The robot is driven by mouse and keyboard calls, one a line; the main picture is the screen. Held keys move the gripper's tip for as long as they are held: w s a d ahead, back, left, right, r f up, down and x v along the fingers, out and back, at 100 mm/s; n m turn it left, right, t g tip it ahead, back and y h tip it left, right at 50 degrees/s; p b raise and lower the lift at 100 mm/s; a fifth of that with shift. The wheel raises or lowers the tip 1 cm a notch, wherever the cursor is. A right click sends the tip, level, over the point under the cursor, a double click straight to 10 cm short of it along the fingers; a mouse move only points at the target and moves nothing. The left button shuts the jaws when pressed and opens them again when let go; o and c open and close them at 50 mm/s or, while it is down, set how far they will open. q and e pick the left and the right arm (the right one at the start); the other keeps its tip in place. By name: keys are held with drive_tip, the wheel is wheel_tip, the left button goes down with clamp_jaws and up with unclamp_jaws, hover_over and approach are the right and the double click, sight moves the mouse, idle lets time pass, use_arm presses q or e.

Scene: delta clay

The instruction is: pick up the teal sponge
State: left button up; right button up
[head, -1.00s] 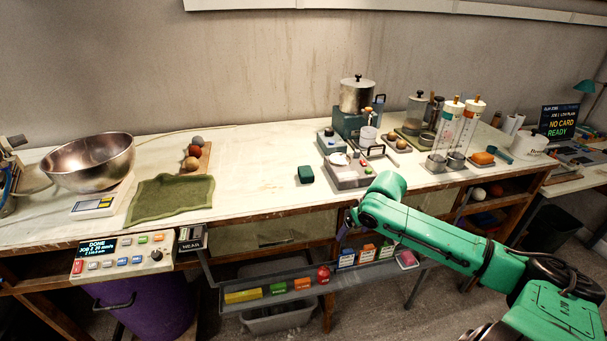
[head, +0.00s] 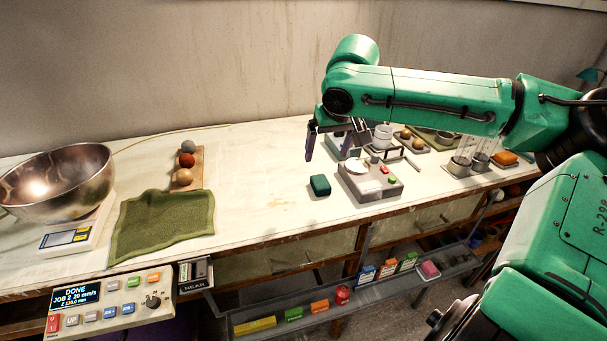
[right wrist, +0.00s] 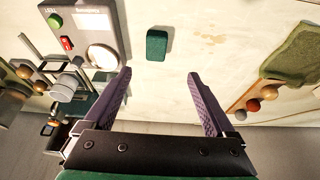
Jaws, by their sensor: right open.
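The teal sponge (head: 320,186) is a small dark teal block lying on the white worktop, left of a grey device. It also shows in the right wrist view (right wrist: 157,44), ahead of and between my fingers, apart from them. My right gripper (head: 330,142) is above the worktop, behind the sponge in the head view, with its purple fingers pointing down. In the right wrist view the right gripper (right wrist: 157,82) is open and empty. My left gripper is not in view.
The grey device (head: 372,182) with a round white plate stands close right of the sponge. A green cloth (head: 162,225), several balls on a wooden strip (head: 199,168) and a metal bowl (head: 57,182) are at left. The worktop between cloth and sponge is clear.

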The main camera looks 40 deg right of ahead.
hover_over(321, 183)
drive_tip(key=s+a, duration=0.1)
drive_tip(key=s, duration=0.2)
wheel_tip(321, 183, down, 7)
drive_tip(key=shift+w, duration=0.1)
drive_tip(key=x, duration=0.5)
drive_tip(key=shift+w+d+f, duration=0.15)
drive_tip(key=shift+w+f, duration=0.05)
drive_tip(key=shift+f, duration=0.1)
drive_tip(key=shift+w+f, duration=0.2)
drive_tip(key=shift+f, duration=0.1)
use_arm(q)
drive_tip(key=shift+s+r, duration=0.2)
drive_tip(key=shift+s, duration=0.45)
use_arm(e)
drive_tip(key=c, duration=1.4)
